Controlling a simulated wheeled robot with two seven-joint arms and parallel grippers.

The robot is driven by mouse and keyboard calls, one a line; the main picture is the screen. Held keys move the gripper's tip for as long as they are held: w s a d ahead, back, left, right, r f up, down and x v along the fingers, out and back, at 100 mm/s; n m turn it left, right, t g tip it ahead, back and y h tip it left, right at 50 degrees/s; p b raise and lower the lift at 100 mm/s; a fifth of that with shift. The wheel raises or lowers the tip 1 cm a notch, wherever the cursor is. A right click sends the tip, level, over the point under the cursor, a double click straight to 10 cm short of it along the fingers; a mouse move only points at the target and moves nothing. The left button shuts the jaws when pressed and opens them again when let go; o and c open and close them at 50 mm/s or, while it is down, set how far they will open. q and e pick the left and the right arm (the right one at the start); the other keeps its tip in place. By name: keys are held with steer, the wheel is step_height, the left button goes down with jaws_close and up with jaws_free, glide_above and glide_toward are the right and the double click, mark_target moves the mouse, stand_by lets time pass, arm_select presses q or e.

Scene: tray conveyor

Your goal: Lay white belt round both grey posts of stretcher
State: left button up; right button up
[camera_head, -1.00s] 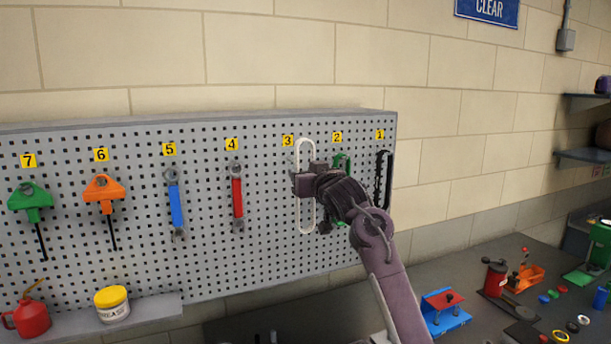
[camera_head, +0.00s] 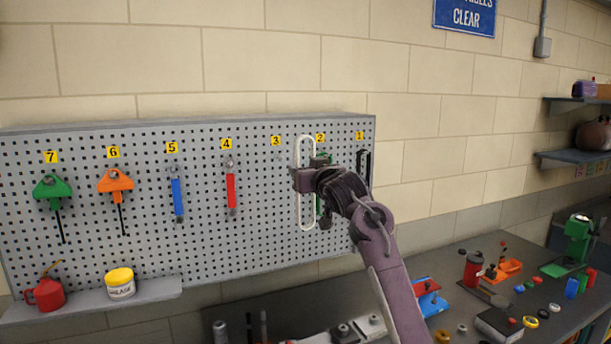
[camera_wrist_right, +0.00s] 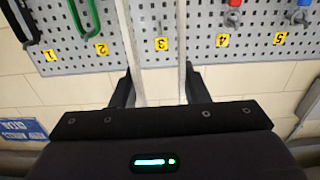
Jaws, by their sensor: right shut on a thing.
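The white belt (camera_head: 299,220) is a long narrow loop hanging upright in front of the pegboard. In the right wrist view, two pale strands of the belt (camera_wrist_right: 183,45) run up between the fingers of my right gripper (camera_wrist_right: 160,92). My left gripper is in neither view. At the bottom edge of the head view, a pale grey fixture with dark round tops (camera_head: 344,330) is partly cut off. I cannot tell whether it is the stretcher with the grey posts.
The pegboard (camera_head: 100,235) holds a black belt (camera_head: 363,166), a green belt partly behind my gripper, wrenches and T-handled tools. A shelf below carries a red oil can (camera_head: 47,294) and a grease tub (camera_head: 120,284). The bench (camera_head: 470,250) at right holds several small parts and a blue fixture (camera_head: 432,303).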

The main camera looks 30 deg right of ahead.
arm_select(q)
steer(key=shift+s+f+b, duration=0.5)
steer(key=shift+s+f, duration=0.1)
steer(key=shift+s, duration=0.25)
arm_select(e)
steer(key=s, duration=0.7)
steer(key=shift+s+a, duration=0.15)
steer(key=shift+s, duration=0.15)
